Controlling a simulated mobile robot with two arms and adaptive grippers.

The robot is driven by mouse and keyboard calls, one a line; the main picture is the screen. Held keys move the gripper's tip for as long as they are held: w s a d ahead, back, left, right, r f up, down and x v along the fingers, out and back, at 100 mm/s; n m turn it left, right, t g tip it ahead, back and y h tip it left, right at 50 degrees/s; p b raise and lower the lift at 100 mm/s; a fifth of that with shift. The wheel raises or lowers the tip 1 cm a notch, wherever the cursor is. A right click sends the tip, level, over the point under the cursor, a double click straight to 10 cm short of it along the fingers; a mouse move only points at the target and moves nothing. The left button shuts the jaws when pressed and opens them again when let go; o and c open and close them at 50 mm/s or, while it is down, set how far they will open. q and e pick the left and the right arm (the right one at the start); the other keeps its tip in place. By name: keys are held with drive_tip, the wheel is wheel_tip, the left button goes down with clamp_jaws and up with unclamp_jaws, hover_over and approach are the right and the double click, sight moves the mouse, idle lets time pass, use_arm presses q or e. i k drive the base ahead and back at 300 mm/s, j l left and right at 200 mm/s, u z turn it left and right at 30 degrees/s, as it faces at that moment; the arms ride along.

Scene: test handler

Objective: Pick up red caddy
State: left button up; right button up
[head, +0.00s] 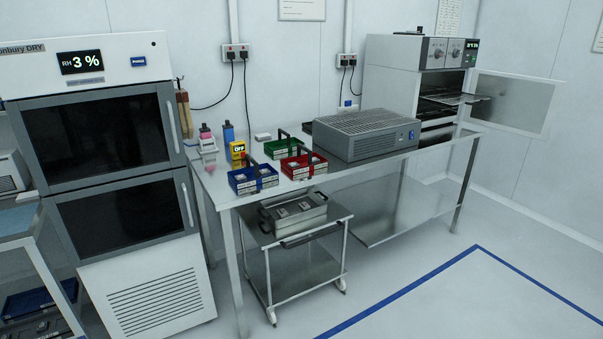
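The red caddy (318,164) stands upright on the metal bench, near its front edge and left of the grey vented unit. It is an open box with a dark handle and holds small items that are too small to make out. The blue caddy (242,187) stands to its left and the green caddy (271,153) behind it. Neither of my grippers shows in the head view, so nothing of mine is seen touching the caddy.
The metal bench (390,161) also carries the grey vented unit (360,148), bottles and a yellow box (237,151). A cart (338,213) with a metal case stands under its left part. An oven's door (515,103) hangs open at right. The floor in front is clear.

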sight(304, 160)
drive_tip(key=i+l+u, duration=0.1)
drive_tip(key=i+l, duration=0.55)
drive_tip(key=i+l+u, duration=0.15)
drive_tip(key=i+l, duration=0.45)
drive_tip(key=l, duration=0.15)
